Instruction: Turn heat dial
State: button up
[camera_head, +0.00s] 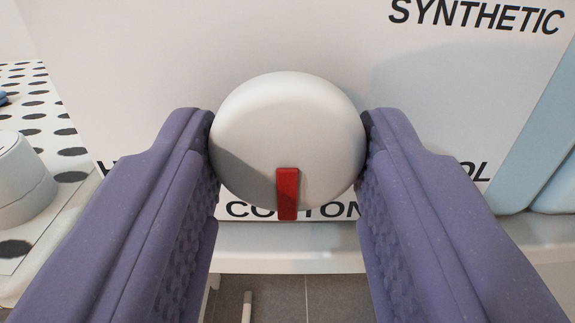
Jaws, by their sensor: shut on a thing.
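The heat dial (288,125) is a round white knob with a red pointer mark (287,193) on its lower edge. It sits on a white panel (120,50) with printed words. The red mark points down at the partly covered word "COTTON". "SYNTHETIC" shows at the upper right. Another label at the right is mostly hidden, with its last letters "OL" visible. My gripper (288,140) has purple padded fingers, one on the left and one on the right side of the dial, shut on it.
A white cylindrical thing (22,180) stands at the left on a surface with black spots (72,152). A pale blue thing (535,150) is at the right edge. A white ledge (290,245) runs below the panel, with grey floor tiles (330,298) beneath.

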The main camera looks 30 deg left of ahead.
jog(key=shift+f, duration=0.2)
jog(key=o, duration=1)
jog(key=shift+r, duration=0.1)
jog(key=p+v, duration=0.2)
jog(key=v, duration=0.5)
jog(key=shift+s+d, duration=0.25)
jog(key=shift+s, duration=0.1)
